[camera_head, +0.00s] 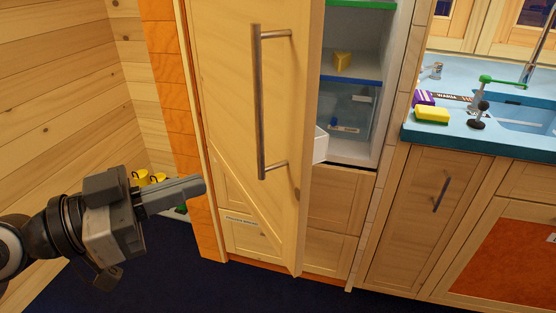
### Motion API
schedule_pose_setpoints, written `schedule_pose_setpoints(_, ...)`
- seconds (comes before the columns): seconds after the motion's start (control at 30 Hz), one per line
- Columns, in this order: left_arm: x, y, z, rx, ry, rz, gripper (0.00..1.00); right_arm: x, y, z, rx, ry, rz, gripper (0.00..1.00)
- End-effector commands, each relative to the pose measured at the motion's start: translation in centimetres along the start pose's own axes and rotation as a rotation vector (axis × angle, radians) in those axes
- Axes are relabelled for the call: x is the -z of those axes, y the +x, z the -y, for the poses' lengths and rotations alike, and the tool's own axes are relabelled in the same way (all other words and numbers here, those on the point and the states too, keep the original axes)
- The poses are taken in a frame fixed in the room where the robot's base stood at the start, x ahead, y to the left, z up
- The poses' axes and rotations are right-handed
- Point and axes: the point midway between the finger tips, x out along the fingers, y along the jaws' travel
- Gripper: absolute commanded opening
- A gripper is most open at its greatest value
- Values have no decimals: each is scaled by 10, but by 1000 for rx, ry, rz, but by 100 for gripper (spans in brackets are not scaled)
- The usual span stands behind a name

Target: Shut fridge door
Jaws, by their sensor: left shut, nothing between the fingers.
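The wooden fridge door (230,110) stands partly open in the head view, hinged on its left, with its free right edge swung out toward me. A long metal handle (261,105) runs upright on its outer face. The open fridge (390,105) shows to the right of the door, with shelves, a yellow wedge (342,60) and a clear drawer (348,112) inside. My left gripper (203,186) is shut and empty, pointing right, in front of the door's lower left part. I cannot tell whether it touches the door. My right gripper is not in view.
A blue counter (460,138) with a sink (530,118), a yellow sponge (432,115) and a purple box (424,98) is at the right. Wooden cabinets (410,220) stand below it. Yellow items (142,178) sit behind my left gripper. The dark floor (220,285) in front is clear.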

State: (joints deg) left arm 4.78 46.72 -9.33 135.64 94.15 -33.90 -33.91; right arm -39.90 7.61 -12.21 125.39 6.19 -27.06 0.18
Motion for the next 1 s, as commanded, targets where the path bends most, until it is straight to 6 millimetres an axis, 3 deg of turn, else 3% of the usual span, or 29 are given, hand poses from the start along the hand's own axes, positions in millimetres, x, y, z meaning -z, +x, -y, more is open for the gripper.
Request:
schedule_pose_setpoints(0.17,8,28,0,-1,-5,-7,0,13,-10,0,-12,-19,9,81)
schedule_pose_setpoints(0.4,7,81,0,-1,-8,-6,0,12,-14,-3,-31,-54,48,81)
schedule_pose_setpoints(0.6,4,116,0,0,-6,-3,0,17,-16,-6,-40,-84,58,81)
schedule_pose_setpoints(0.8,1,132,0,1,-5,-1,0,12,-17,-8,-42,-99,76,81)
schedule_pose_setpoints(1.0,0,135,0,1,-3,0,0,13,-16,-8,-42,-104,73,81)
